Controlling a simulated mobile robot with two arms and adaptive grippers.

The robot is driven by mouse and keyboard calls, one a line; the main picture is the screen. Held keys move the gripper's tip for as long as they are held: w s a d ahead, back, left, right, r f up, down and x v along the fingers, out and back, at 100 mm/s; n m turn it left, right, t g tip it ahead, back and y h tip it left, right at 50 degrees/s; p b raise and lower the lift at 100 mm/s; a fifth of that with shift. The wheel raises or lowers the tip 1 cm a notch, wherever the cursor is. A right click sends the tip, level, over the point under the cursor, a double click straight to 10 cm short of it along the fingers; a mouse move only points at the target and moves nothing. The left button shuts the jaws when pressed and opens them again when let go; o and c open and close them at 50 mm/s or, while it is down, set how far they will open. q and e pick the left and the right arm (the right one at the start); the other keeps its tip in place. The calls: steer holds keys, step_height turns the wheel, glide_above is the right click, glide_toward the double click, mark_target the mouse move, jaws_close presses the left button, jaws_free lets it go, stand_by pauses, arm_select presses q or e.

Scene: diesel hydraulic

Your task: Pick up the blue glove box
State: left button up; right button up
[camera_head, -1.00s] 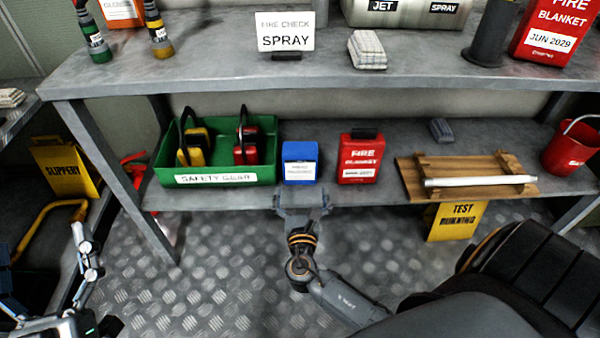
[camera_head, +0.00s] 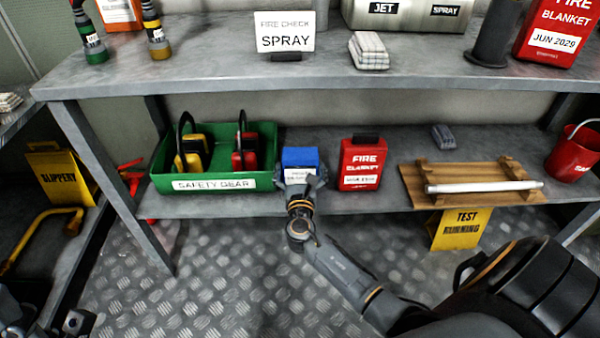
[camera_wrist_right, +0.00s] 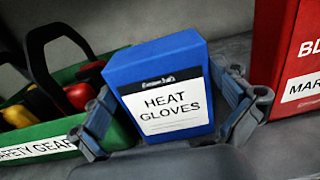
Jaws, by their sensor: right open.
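The blue glove box (camera_head: 300,158) stands upright on the lower shelf, between the green bin and a red box. Its label reads "HEAT GLOVES" in the right wrist view (camera_wrist_right: 160,62). My right gripper (camera_head: 301,180) is at the front of the box and hides its lower part in the head view. In the right wrist view the open fingers (camera_wrist_right: 168,110) lie on either side of the box, with the box between them. Contact with its sides cannot be told. Part of my left arm shows at the lower left (camera_head: 45,318); its gripper state is unclear.
The green safety gear bin (camera_head: 213,183) is close on the left, and the red fire blanket box (camera_head: 362,163) is on the right. The upper shelf (camera_head: 220,70) overhangs. A wooden rack (camera_head: 470,182) and red bucket (camera_head: 573,148) stand farther right.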

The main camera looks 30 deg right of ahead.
steer(key=shift+x, duration=1.1)
steer(key=c, duration=1)
steer(key=shift+o, duration=0.2)
